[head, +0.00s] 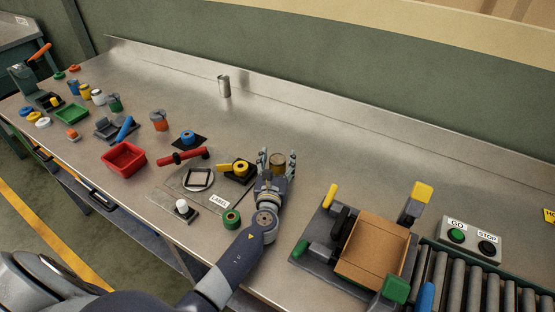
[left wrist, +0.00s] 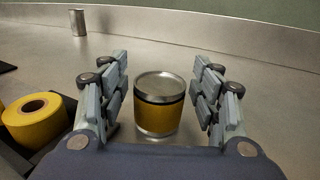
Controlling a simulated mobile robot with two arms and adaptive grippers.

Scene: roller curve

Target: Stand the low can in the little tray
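The low can (head: 277,162) has a yellow-brown side and a metal lid and stands upright on the steel bench. It also shows in the left wrist view (left wrist: 158,115). My left gripper (head: 276,157) is open around it, with one finger on each side. Gaps show between the can and both fingers in the left wrist view. Candidates for the little tray are a shallow green tray (head: 71,115) at the left and a deeper red one (head: 124,168) nearer; I cannot tell which is meant. My right gripper is out of view.
A yellow tape roll (head: 240,167) in a dark holder stands just left of my left gripper. A tall silver can (head: 224,86) is near the back ledge. A cardboard box (head: 372,248) in a fixture stands at the right. Bench behind the low can is clear.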

